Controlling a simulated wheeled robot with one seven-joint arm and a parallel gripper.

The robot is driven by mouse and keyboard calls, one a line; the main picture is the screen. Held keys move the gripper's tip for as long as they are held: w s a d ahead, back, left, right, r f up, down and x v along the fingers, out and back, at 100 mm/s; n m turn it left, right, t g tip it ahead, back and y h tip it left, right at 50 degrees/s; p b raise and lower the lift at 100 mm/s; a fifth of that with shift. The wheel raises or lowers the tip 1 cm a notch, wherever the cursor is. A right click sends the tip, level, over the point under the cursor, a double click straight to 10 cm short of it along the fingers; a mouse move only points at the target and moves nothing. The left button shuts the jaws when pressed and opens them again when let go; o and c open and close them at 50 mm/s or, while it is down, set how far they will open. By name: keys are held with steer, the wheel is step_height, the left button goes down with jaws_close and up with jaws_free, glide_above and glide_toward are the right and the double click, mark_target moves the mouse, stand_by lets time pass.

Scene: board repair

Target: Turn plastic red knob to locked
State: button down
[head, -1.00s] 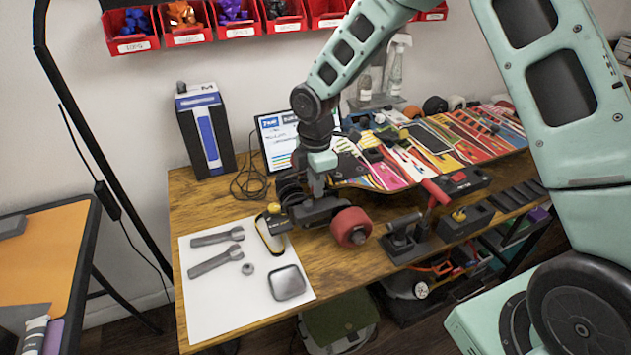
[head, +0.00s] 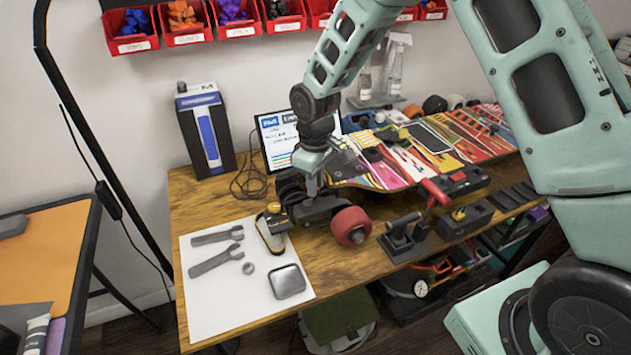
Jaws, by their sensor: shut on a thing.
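My gripper (head: 314,190) points down over the near-left end of the skateboard, at a dark truck part (head: 318,211) between a black wheel (head: 290,185) and a red wheel (head: 351,226). Its fingers are mostly hidden by the wrist; it appears shut on the truck part. A red-topped black box (head: 462,181) sits right of it on the bench; its red top may be the knob, but its locked or unlocked setting is too small to read. A red-handled tool (head: 436,192) stands beside that box. My gripper is well apart from both.
A black box with a yellow knob (head: 459,214) and a dark clamp-like fixture (head: 404,240) stand at the bench's front edge. A white sheet (head: 210,310) holds wrenches and a metal tray (head: 287,282). A small screen (head: 281,140) stands behind.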

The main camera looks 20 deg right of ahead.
steer(key=shift+m, duration=2.2)
steer(key=shift+w, duration=0.1)
steer(key=c, duration=1.3)
jaws_free()
